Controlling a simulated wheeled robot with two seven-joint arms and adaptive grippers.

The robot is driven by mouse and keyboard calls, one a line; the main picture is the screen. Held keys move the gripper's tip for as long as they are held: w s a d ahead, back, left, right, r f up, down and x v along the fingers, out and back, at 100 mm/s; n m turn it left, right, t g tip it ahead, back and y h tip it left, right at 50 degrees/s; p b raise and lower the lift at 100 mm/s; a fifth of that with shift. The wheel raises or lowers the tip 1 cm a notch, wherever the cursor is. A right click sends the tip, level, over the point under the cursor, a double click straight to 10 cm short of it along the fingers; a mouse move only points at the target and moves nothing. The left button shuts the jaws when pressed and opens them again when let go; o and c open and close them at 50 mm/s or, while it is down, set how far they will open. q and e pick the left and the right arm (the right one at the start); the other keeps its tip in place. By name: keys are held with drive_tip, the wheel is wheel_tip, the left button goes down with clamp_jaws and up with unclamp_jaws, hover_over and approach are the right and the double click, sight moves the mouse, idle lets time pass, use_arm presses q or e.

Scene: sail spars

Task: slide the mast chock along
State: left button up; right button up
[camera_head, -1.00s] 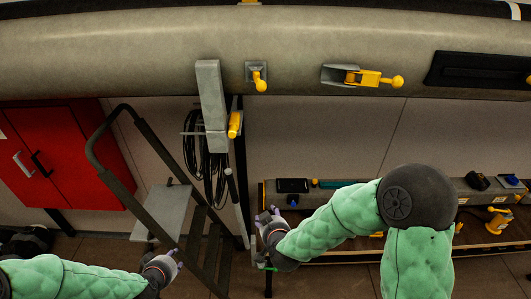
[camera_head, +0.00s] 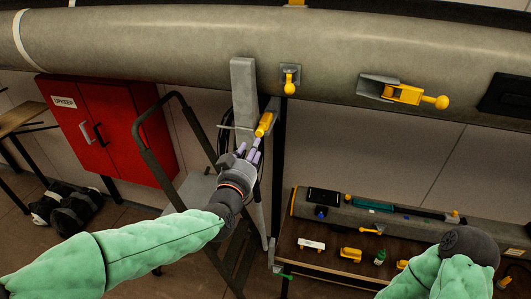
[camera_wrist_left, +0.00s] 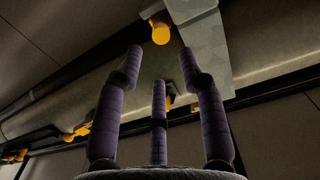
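A grey upright block (camera_head: 244,95), which I take to be the mast chock, hangs against the underside of the large grey spar (camera_head: 180,45). A yellow handle (camera_head: 265,124) sticks out at its lower right. My left gripper (camera_head: 250,152) is just below this handle, its purple fingers pointing up at it. In the left wrist view, the three fingers (camera_wrist_left: 159,62) are spread and empty, and the yellow handle end (camera_wrist_left: 160,32) lies just beyond the fingertips, apparently untouched. My right arm shows at the lower right in the head view; its gripper is not visible.
Yellow-levered fittings sit on the spar to the right: a small one (camera_head: 289,77) and a larger latch (camera_head: 405,95). A step ladder (camera_head: 150,150) and red cabinet (camera_head: 105,125) stand left. A low bench (camera_head: 320,255) with tools is at right.

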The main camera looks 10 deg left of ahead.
sight(258, 133)
use_arm(q)
drive_tip(key=shift+w+a, duration=0.1)
drive_tip(key=shift+w, duration=0.6)
drive_tip(key=w, duration=0.5)
drive_tip(key=shift+w+r+b, duration=0.1)
drive_tip(key=shift+w+b, duration=0.2)
drive_tip(key=shift+b, duration=0.05)
drive_tip(key=shift+r, duration=0.1)
drive_tip(key=shift+c, duration=0.8)
drive_tip(key=shift+a, duration=0.1)
clamp_jaws()
drive_tip(key=shift+o, duration=0.7)
unclamp_jaws()
drive_tip(key=shift+r, duration=0.1)
drive_tip(key=o, duration=0.4)
drive_tip(key=shift+r, duration=0.1)
drive_tip(key=shift+w+d, duration=0.3)
drive_tip(key=shift+w+a, duration=0.15)
drive_tip(key=shift+a, duration=0.15)
drive_tip(key=shift+d, duration=0.25)
drive_tip(key=shift+f, duration=0.2)
drive_tip(key=shift+s+f, duration=0.15)
drive_tip(key=shift+s, duration=0.05)
